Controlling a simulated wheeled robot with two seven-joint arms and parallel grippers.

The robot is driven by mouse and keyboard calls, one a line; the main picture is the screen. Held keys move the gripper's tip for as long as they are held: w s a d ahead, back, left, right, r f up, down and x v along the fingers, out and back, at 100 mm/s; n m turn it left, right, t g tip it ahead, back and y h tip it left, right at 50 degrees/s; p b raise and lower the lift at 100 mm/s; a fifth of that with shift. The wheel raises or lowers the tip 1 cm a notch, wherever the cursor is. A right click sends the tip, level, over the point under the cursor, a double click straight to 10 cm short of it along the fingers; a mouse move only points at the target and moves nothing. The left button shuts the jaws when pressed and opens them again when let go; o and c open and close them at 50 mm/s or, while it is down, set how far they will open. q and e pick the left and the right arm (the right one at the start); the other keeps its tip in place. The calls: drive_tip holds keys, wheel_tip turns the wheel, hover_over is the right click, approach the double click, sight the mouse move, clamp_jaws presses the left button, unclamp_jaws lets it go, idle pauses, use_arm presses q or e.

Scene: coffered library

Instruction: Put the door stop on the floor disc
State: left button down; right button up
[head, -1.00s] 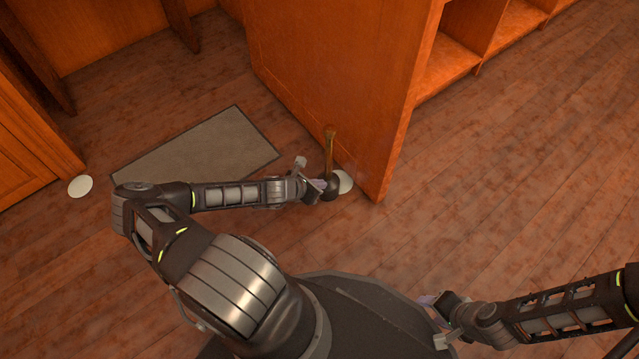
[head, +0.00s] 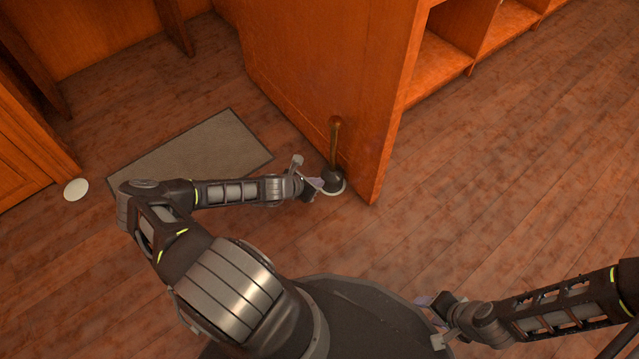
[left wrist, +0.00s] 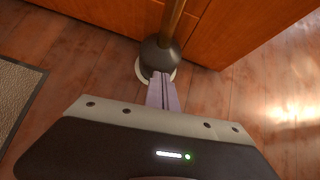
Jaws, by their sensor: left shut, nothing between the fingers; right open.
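The door stop (head: 335,180) has a dark round base and an upright brass-coloured handle. It stands on a white floor disc (head: 341,192) beside the foot of the wooden door (head: 335,75); most of the disc is hidden under the base. The left wrist view also shows the door stop (left wrist: 160,56) with the disc's pale rim (left wrist: 140,72) around it. My left gripper (head: 318,183) is shut and empty, its fingertips (left wrist: 163,78) at the near side of the base; I cannot tell whether they touch it. My right gripper (head: 428,302) is open and empty near my base at lower right.
A second white disc (head: 76,190) lies on the floor at the far left, by a wooden cabinet (head: 25,150). A grey mat (head: 190,155) lies behind my left arm. Open shelves (head: 445,65) stand behind the door. The floor at right is clear.

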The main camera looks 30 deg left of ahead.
use_arm(q)
drive_tip(key=p+v, duration=0.4)
drive_tip(key=v, duration=0.6)
drive_tip(key=shift+s+p, duration=0.3)
drive_tip(key=shift+p, duration=0.1)
use_arm(e)
drive_tip(key=r, duration=0.2)
drive_tip(key=s+r, duration=0.1)
drive_tip(key=r, duration=0.2)
drive_tip(key=shift+s+d+r, duration=0.1)
drive_tip(key=shift+s, duration=0.05)
